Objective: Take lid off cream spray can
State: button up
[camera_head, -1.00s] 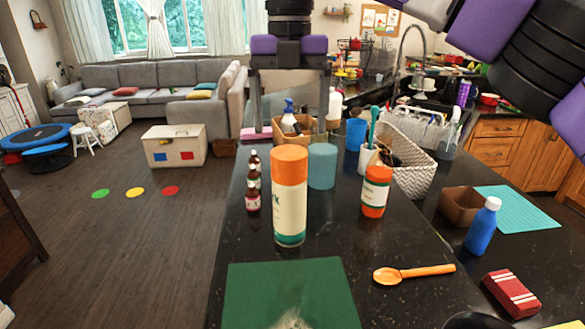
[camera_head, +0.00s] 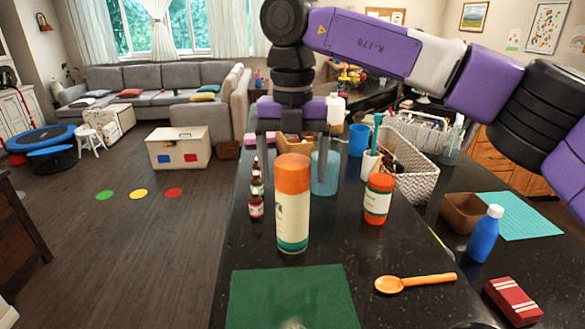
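The cream spray can (camera_head: 293,222) stands upright on the dark counter. It has a cream body, a green band at its base and a tall orange lid (camera_head: 293,175) on top. My gripper (camera_head: 306,178) points down just above and apparently behind the lid. Its two fingers are spread wide, one to each side of the lid as seen in the head view. It is open and holds nothing. The lid partly hides the space between the fingers, so I cannot tell the exact distance or any contact.
A teal cylinder (camera_head: 326,172) stands behind the can. Small brown bottles (camera_head: 256,203) stand at its left, an orange-and-white jar (camera_head: 378,199) at its right. A green mat (camera_head: 290,298) and orange spoon (camera_head: 415,282) lie in front. A woven basket (camera_head: 418,182) is farther right.

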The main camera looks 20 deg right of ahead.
jog(key=c, duration=1.2)
jog(key=shift+r, duration=0.1)
